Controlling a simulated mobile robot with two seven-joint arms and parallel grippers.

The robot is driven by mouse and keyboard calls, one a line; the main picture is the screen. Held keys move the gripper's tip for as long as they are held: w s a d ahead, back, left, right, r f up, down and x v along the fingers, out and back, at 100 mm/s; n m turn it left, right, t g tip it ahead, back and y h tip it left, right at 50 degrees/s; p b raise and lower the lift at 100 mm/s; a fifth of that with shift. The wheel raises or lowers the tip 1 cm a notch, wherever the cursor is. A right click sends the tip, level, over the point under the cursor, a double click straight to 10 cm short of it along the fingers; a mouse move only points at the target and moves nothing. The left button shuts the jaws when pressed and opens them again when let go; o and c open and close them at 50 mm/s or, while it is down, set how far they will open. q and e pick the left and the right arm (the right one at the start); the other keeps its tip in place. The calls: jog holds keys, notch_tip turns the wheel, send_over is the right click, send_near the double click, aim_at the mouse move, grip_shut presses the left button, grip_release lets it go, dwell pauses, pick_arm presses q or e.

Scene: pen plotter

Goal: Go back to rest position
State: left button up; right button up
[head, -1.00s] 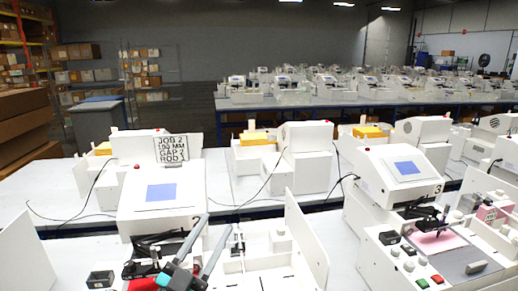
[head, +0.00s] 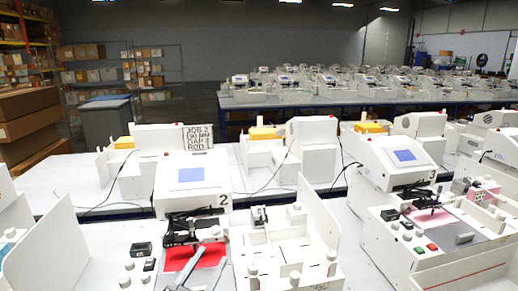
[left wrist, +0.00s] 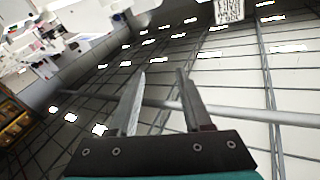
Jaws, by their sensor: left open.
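My left gripper (head: 212,254) shows at the bottom of the head view, in front of plotter 2 (head: 190,180). Its two grey fingers are apart. In the left wrist view the fingers (left wrist: 160,73) are spread with nothing between them. The red bed (head: 182,256) of plotter 2 lies partly behind the fingers, and the dark pen carriage (head: 190,222) is above it. I cannot tell from the head view how far the fingers are from the bed. My right gripper is not in view.
Plotter 3 (head: 405,157) with a pink bed stands to the right. White panels (head: 45,250) rise at the left. A job sign (head: 198,138) stands behind plotter 2. Cables lie on the white table (head: 110,230). More machines fill tables farther back.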

pick_arm(q)
jog(key=s+a+f+n+g+y, duration=0.25)
jog(key=s+f+g, duration=0.5)
jog(key=s, duration=0.55)
jog(key=s+a+f+n+g+y, duration=0.3)
jog(key=s+f+g, duration=0.5)
jog(key=s, duration=0.6)
notch_tip(320, 180, down, 30)
jog(key=s+m+b, duration=0.1)
jog(key=s+b, duration=0.1)
jog(key=b, duration=0.6)
jog(key=s+a+f+g+b, duration=0.1)
jog(key=s+f+b, duration=0.2)
jog(key=s+f, duration=0.4)
jog(key=s+a+f+b, duration=0.2)
jog(key=s+f+b, duration=0.2)
jog(key=s+f, duration=0.4)
notch_tip(320, 180, down, 7)
jog(key=shift+r+g, duration=0.2)
jog(key=shift+g, duration=0.15)
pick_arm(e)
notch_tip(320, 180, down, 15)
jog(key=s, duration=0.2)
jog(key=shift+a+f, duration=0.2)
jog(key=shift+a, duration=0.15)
pick_arm(q)
jog(key=shift+a+y, duration=0.1)
jog(key=shift+y, duration=0.15)
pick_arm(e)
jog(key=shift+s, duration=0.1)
